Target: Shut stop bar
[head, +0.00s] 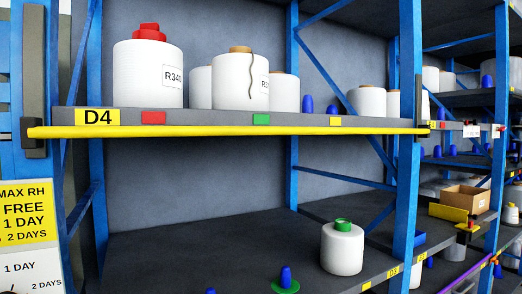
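The yellow stop bar (230,131) lies level along the front edge of the D4 shelf (210,119), just below the label strip. Its left end meets a dark bracket (33,137) on the left upright. Its right end reaches the dark fitting (419,122) at the right blue upright. Whether that end is seated in the fitting or just in front of it I cannot tell. Neither of my grippers is in view.
White bobbins stand on the D4 shelf, including one with a red top (147,72) and one with a tan top (238,80). Below, a green-topped bobbin (342,249) and a blue cone (286,277) stand on the lower shelf. More racking (462,100) extends right.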

